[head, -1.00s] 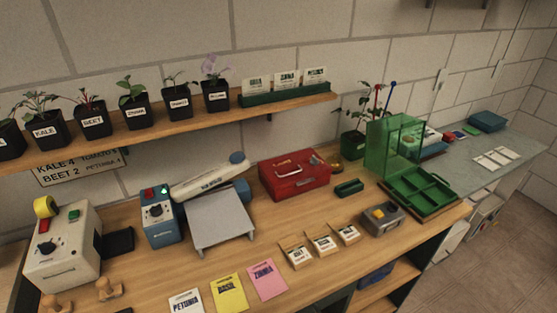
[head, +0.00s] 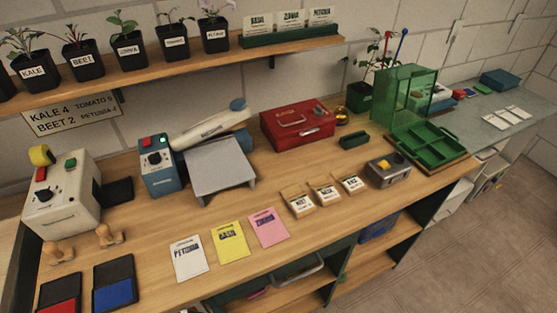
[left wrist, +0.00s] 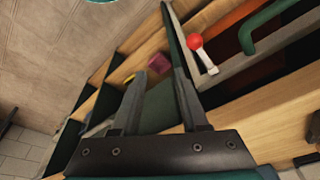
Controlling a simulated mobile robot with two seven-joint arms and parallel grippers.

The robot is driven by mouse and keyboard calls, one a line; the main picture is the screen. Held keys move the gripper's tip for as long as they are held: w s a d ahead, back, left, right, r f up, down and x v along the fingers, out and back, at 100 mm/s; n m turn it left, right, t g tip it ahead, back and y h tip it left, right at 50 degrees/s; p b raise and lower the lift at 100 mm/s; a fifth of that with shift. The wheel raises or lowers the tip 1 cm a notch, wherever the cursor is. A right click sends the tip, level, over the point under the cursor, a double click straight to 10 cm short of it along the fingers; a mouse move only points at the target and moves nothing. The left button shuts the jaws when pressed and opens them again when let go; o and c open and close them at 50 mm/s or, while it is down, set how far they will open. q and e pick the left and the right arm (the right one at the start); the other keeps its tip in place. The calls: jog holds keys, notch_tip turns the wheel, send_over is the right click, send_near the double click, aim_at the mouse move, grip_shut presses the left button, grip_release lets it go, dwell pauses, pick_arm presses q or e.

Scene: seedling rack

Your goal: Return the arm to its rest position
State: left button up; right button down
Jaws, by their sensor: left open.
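My left gripper (left wrist: 160,74) shows in the left wrist view with its two dark fingers apart. I see nothing held between them. Beyond the fingers are a wooden edge and dark shelf openings, seen tilted, and a small pinkish thing (left wrist: 156,63) lies behind the gap, apart from the fingers as far as I can tell. Neither arm nor gripper shows in the head view. My right gripper is in no view.
The wooden bench (head: 330,225) holds seed packets, a red box (head: 298,124), a grey platform (head: 221,168), a green tray (head: 425,148) and two ink pads. Potted seedlings stand on the upper shelf (head: 170,66). In the left wrist view, a red-knobbed lever (left wrist: 195,43) stands right of the fingers.

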pick_arm(q)
jog(key=s+f+b, duration=0.3)
jog(key=f, duration=0.7)
jog(key=s+f+b, duration=0.2)
jog(key=s+f, duration=0.1)
jog(key=f, duration=0.7)
jog(key=s+a+f+g+b, duration=0.1)
jog(key=s+a+f+b, duration=0.2)
jog(key=s+f, duration=0.9)
jog(key=f+b, duration=0.1)
jog(key=b, duration=0.1)
jog(key=shift+f+g+b, duration=0.3)
jog(key=shift+f+g, duration=0.1)
